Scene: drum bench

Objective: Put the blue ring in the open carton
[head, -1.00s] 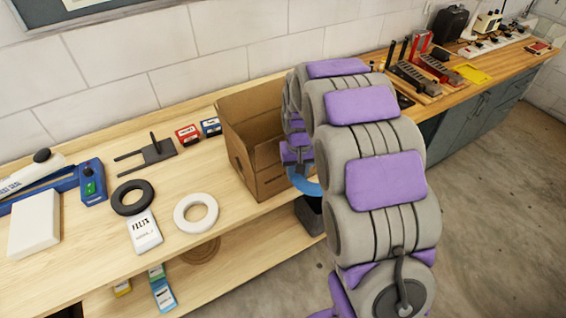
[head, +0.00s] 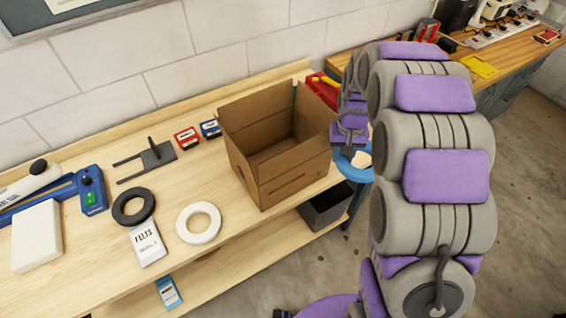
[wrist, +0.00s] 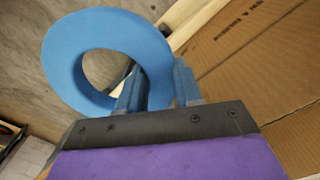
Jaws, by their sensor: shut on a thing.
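The open carton (head: 270,188) is a brown cardboard box on the wooden bench, upright, its top open and the part of its inside that shows empty. The blue ring (wrist: 62,62) is in my gripper (wrist: 158,88), which is shut on one side of its band in the wrist view. In the head view a part of the blue ring (head: 352,170) shows just right of the carton, below my purple and grey arm, which hides much of it. The ring is outside the carton, and the carton's printed wall (wrist: 255,60) is close on the right in the wrist view.
A white ring (head: 198,222) and a black ring (head: 133,206) lie on the bench left of the carton, with a FELTS packet (head: 147,244). Red (head: 187,138) and blue (head: 210,129) small boxes sit behind. A dark bin (head: 325,207) stands below, right of the carton.

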